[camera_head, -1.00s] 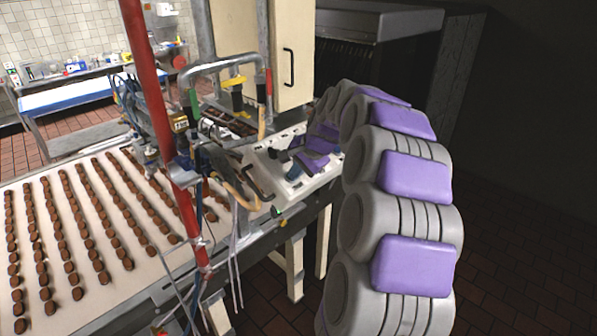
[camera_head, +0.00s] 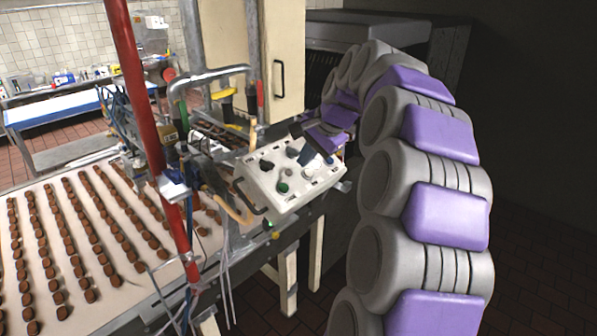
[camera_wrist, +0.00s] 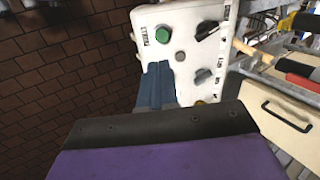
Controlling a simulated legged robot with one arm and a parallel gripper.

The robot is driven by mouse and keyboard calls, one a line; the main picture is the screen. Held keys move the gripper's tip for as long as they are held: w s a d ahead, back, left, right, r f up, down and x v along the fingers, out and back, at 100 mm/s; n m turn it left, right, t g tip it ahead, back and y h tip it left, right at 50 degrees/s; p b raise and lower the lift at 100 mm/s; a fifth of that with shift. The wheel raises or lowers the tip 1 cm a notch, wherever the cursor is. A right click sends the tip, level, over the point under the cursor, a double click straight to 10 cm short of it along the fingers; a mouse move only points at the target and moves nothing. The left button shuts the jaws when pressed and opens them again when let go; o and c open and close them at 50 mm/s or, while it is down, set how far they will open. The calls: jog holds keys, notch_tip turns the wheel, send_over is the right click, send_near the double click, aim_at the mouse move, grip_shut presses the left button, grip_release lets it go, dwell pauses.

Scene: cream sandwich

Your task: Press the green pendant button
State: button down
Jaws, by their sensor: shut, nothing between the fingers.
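The white pendant box (camera_head: 262,180) hangs beside the conveyor, with several knobs and buttons on its face. Its green button (camera_head: 282,187) is near the front edge in the head view. In the wrist view the green button (camera_wrist: 162,34) is uncovered, towards the top of the box. My gripper (camera_head: 304,161) is over the right part of the panel, up and to the right of the green button. In the wrist view its blue-grey fingers (camera_wrist: 158,67) are shut and empty, pointing towards the button with a gap between. Whether the fingertips touch the panel cannot be told.
A red post (camera_head: 150,120) and bent metal pipes stand left of the box. A conveyor (camera_head: 110,235) with rows of brown sweets lies further left. A cream cabinet (camera_head: 293,60) stands behind. The floor on the right is dark and looks clear.

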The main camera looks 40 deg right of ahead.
jog(key=shift+v, duration=0.85)
jog(key=shift+d, duration=0.1)
dwell(1.6)
jog(key=s+a+f+n+g+b, duration=0.1)
jog(key=s+a+f+n+b, duration=0.25)
jog(key=a+f, duration=0.4)
jog(key=s+a+f+n+g+y+b, duration=0.1)
jog(key=s+a+f+n+g+b, duration=0.15)
jog(key=a+f+b, duration=0.4)
jog(key=s+a+f+n+g+b, duration=0.1)
jog(key=s+a+f+n+b, duration=0.15)
jog(key=a+f, duration=0.7)
jog(key=s+a+f+n+g+h+b, duration=0.1)
jog(key=s+a+f+n+b, duration=0.3)
jog(key=s+f, duration=0.5)
jog(key=s+a+f+n+g+b, duration=0.2)
jog(key=s+a+f+n+b, duration=0.2)
jog(key=s+f, duration=0.5)
jog(key=shift+s+a+f+h+b, duration=0.25)
jog(key=shift+s+h+b, duration=0.2)
jog(key=shift+b, duration=0.4)
